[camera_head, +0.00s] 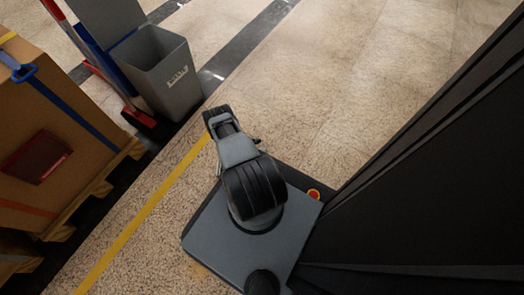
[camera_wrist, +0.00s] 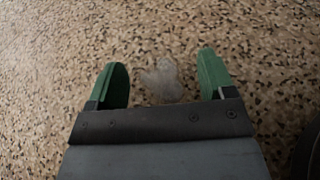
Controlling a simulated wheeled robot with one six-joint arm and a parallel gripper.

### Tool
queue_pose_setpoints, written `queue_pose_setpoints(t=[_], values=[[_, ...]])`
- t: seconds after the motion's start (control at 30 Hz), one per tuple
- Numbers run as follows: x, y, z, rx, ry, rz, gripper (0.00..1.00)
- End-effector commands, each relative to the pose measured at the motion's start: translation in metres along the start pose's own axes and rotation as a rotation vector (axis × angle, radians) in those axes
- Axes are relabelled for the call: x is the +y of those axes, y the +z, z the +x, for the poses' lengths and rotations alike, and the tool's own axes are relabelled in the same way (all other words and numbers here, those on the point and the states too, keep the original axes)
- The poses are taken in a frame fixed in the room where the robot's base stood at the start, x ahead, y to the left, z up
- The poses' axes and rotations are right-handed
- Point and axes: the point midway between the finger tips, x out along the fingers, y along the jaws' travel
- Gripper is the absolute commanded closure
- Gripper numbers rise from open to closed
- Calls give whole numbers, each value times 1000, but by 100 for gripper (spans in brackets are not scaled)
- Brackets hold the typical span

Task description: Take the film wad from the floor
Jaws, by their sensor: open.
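The film wad (camera_wrist: 161,80) is a small, crumpled, translucent whitish piece on the speckled floor, seen in the wrist view. My gripper (camera_wrist: 161,76) has two green fingers, spread wide apart. In the picture the wad lies between the fingers, with a gap on each side and no contact visible. The near edge of the wad is partly hidden by the gripper's dark body. How far the fingertips are above the floor is hard to tell. In the head view my arm reaches down beside my base, and the wad is not visible there.
A large carton (camera_head: 55,135) on a wooden pallet (camera_head: 118,165) is at the left. A yellow floor line (camera_head: 140,215) runs past. Open floor (camera_head: 330,90) lies beyond my arm.

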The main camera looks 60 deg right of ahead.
Motion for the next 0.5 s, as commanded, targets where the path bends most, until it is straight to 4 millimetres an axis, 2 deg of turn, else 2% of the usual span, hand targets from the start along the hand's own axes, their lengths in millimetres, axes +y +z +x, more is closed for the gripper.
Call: queue_pose_setpoints(t=[0.13, 0.37, 0.5], values=[[0, 0, 9, 0, 0, 0, 24], [0, 0, 10, 0, 0, 0, 24], [0, 0, 10, 0, 1, 0, 37]])
